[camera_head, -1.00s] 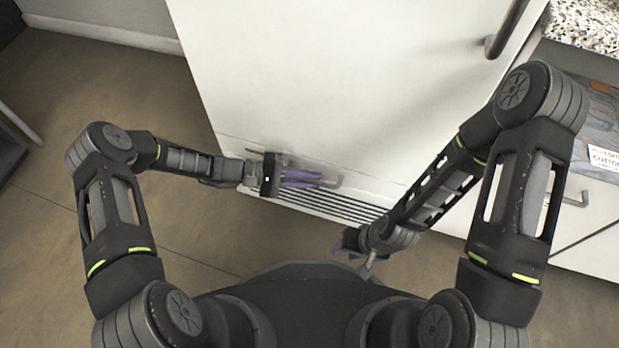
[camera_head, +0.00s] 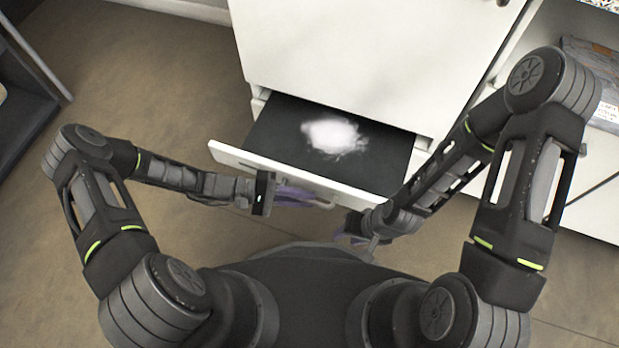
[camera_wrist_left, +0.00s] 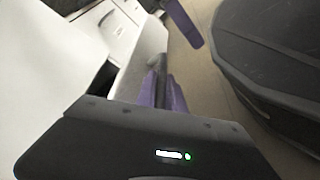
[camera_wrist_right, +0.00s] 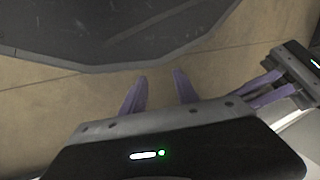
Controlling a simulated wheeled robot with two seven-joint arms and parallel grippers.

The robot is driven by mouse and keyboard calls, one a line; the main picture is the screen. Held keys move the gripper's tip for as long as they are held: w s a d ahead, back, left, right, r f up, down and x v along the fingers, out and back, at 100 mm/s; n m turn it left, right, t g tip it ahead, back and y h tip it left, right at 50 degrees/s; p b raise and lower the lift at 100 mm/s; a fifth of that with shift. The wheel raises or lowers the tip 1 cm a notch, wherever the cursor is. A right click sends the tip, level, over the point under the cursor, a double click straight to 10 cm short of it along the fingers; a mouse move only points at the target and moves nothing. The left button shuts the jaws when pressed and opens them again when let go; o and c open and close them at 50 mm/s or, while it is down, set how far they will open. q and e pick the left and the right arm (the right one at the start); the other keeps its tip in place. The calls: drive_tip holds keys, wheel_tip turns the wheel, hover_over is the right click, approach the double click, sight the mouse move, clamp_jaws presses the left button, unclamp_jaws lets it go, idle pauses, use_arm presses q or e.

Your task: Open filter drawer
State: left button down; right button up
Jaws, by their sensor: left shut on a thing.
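The filter drawer (camera_head: 228,153) stands pulled out low on the white cabinet, its white front panel away from the body. Its dark inside shows, with a white fluffy clump (camera_head: 335,135) in it. My left gripper (camera_head: 300,196) is shut on the drawer handle (camera_head: 325,204) at the front panel. In the left wrist view the purple fingers (camera_wrist_left: 165,95) are close together at the handle, which they partly hide. My right gripper (camera_head: 352,226) hangs near the drawer's right front corner. In the right wrist view its purple fingers (camera_wrist_right: 160,82) are apart with nothing between them.
The tall white door (camera_head: 360,55) rises above the drawer and is shut. A white cabinet (camera_head: 570,175) with a packet (camera_head: 605,105) on it stands to the right. A dark shelf unit (camera_head: 20,105) stands far left. Brown floor (camera_head: 170,90) is clear left of the drawer.

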use_arm(q)
drive_tip(key=s, duration=0.2)
drive_tip(key=s+a, duration=0.1)
drive_tip(key=shift+s+a+p, duration=0.15)
drive_tip(key=shift+s+p, duration=0.15)
drive_tip(key=shift+s, duration=0.05)
use_arm(e)
drive_tip(key=shift+s+a+r, duration=0.2)
drive_tip(key=shift+s+r, duration=0.15)
drive_tip(key=shift+r, duration=0.15)
use_arm(q)
drive_tip(key=c, duration=1.7)
unclamp_jaws()
drive_tip(key=shift+a, duration=0.1)
drive_tip(key=p+v, duration=0.1)
drive_tip(key=v, duration=0.6)
drive_tip(key=shift+a, duration=0.3)
use_arm(e)
drive_tip(key=shift+s+a+r, duration=0.1)
drive_tip(key=shift+s+r, duration=0.05)
drive_tip(key=shift+r, duration=0.3)
use_arm(q)
drive_tip(key=shift+s, duration=0.15)
use_arm(e)
drive_tip(key=shift+s, duration=0.1)
